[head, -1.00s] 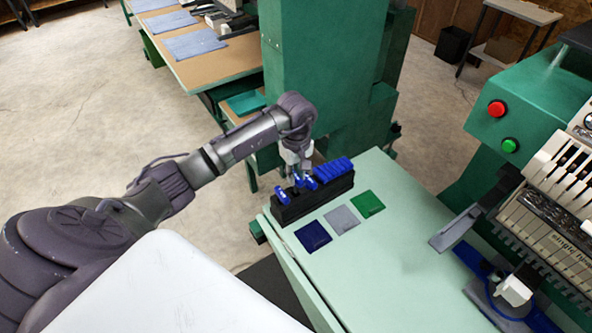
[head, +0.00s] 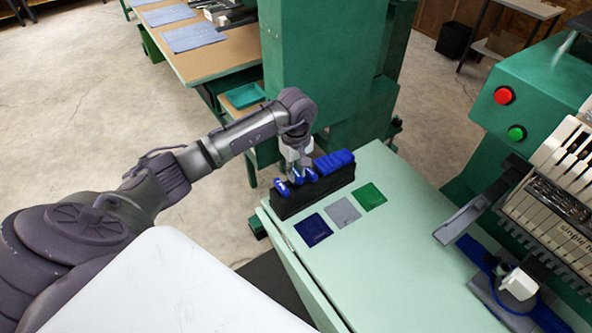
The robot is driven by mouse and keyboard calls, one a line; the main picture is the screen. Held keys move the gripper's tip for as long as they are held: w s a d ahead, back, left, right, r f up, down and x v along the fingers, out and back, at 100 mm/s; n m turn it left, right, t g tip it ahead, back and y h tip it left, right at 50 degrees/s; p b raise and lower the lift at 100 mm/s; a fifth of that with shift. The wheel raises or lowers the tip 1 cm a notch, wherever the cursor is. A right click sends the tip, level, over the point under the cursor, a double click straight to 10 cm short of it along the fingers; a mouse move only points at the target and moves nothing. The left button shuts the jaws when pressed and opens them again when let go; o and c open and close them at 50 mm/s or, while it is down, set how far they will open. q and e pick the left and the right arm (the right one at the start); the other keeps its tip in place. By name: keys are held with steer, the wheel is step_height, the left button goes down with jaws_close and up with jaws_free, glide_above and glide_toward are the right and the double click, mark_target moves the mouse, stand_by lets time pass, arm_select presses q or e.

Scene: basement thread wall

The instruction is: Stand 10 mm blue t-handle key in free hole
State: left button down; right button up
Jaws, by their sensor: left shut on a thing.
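A black block (head: 320,199) stands along the left edge of the pale green table and holds several blue t-handle keys (head: 334,162) with their handles up. One blue handle (head: 282,188) stands apart at the block's near end. My left gripper (head: 300,174) is over the near half of the block, pointing down, and shut on a blue t-handle key (head: 311,174). The key's shaft and the holes are too small or hidden to make out, so I cannot tell how deep it sits. My right gripper is not in view.
Blue (head: 312,230), grey (head: 343,212) and green (head: 369,196) square patches lie beside the block. A green column (head: 322,65) rises close behind it. A green machine with red (head: 503,95) and green buttons stands at the right. The table's middle is clear.

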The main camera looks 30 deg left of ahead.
arm_select(q)
steer(key=shift+f, duration=0.2)
steer(key=shift+f+b, duration=0.7)
steer(key=shift+b, duration=0.1)
steer(key=c, duration=1)
jaws_free()
step_height(320, 180, up, 12)
steer(key=shift+r, duration=0.1)
